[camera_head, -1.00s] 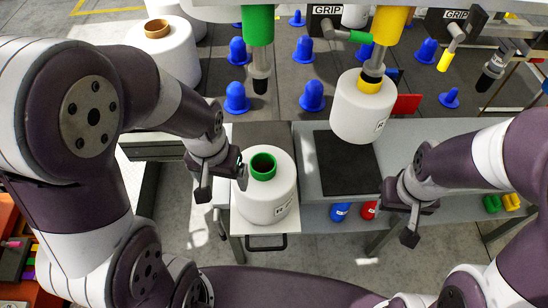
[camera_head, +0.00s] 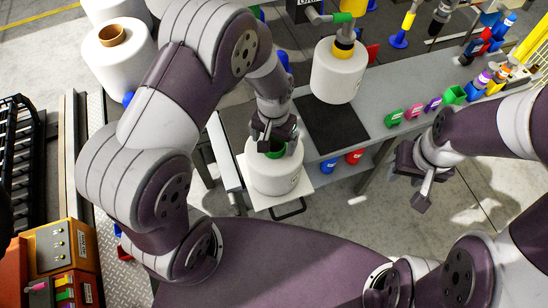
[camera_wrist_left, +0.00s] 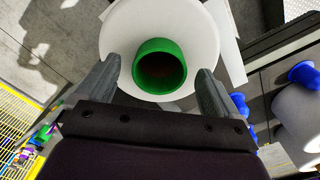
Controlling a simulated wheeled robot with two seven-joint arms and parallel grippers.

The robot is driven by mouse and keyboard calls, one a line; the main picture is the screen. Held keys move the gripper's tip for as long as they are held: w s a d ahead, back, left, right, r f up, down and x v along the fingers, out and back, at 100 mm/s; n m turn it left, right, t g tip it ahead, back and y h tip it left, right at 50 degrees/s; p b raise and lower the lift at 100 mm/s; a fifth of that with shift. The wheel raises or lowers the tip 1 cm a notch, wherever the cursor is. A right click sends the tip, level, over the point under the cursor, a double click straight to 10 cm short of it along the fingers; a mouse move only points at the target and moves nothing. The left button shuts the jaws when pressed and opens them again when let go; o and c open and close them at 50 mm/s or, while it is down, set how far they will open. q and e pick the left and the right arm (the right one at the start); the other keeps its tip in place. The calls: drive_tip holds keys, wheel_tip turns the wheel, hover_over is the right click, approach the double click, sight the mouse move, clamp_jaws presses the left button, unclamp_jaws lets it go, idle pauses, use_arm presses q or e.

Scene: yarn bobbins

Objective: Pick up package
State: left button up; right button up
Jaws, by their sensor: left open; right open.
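A white yarn bobbin with a green core (camera_head: 275,172) stands upright on a white pull-out board (camera_head: 262,201) in the head view. My left gripper (camera_head: 275,143) is open right over it and hides part of its top. In the left wrist view the bobbin (camera_wrist_left: 206,50) shows from above, its green core (camera_wrist_left: 160,66) between the two open fingers of the left gripper (camera_wrist_left: 160,85). I cannot tell whether the fingers touch the core. My right gripper (camera_head: 420,190) is open and empty at the right, over the floor. No thing labelled as a package shows.
A second white bobbin with a yellow core (camera_head: 338,75) is at the black mat (camera_head: 334,124) on the grey table (camera_head: 375,95). Another bobbin (camera_head: 120,65) stands at the far left. Small coloured holders (camera_head: 413,112) line the table's right side. Red and blue items sit on the shelf below.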

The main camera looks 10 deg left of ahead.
use_arm(q)
drive_tip(key=shift+w+f, duration=0.1)
drive_tip(key=shift+f, duration=0.3)
clamp_jaws()
drive_tip(key=shift+r, duration=0.1)
drive_tip(key=shift+w, duration=0.1)
wheel_tip(320, 180, up, 10)
drive_tip(key=b, duration=0.1)
drive_tip(key=shift+d, duration=0.15)
